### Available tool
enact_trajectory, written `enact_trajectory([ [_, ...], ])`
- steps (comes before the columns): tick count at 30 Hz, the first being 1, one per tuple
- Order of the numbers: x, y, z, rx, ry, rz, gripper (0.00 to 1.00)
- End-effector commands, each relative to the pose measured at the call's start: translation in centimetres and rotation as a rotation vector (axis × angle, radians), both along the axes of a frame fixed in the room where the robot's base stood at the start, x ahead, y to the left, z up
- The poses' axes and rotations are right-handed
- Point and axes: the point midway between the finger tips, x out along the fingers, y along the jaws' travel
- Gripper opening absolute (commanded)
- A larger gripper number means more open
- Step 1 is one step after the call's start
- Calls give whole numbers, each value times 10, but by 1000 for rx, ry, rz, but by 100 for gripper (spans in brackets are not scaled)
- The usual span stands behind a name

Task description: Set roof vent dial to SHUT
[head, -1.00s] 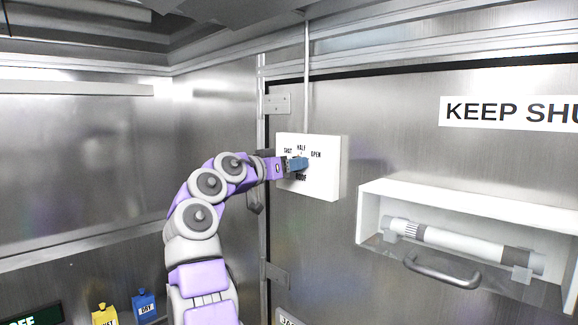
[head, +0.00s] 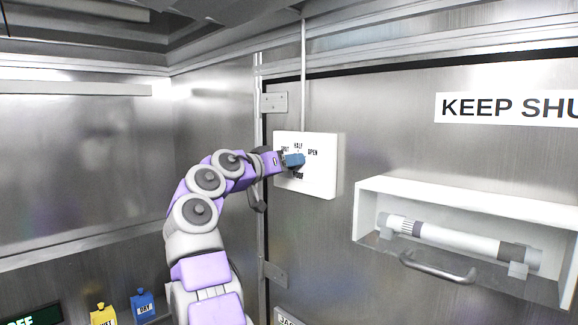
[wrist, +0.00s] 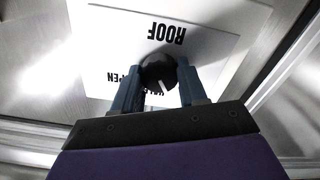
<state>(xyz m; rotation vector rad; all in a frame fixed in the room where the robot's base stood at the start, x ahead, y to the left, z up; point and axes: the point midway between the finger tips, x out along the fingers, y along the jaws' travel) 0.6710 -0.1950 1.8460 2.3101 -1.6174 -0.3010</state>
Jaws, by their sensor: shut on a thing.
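The roof vent dial is a black round knob (wrist: 158,70) with a white pointer line, on a white panel (head: 322,168) on the metal wall. The panel is labelled SHUT at left, HALF at top, OPEN at right and ROOF below. My gripper (head: 294,160) is at the panel, its blue fingers hiding the knob in the head view. The wrist view sees the panel upside down, with my gripper's fingers (wrist: 160,82) on either side of the knob, shut on it. There the pointer line points down and slightly right; the SHUT label is hidden.
A white open-fronted box (head: 368,208) with a tube and a metal handle (head: 437,270) stands out from the wall at right. A KEEP SHUT sign (head: 510,108) is above it. Yellow (head: 103,315) and blue (head: 143,305) tags are low at left.

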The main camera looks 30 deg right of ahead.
Motion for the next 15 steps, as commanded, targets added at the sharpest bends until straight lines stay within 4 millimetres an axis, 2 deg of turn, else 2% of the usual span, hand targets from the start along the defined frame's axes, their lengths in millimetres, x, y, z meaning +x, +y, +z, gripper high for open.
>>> enact_trajectory([
  [15,1,-1,-3,-75,227,-2,11],
])
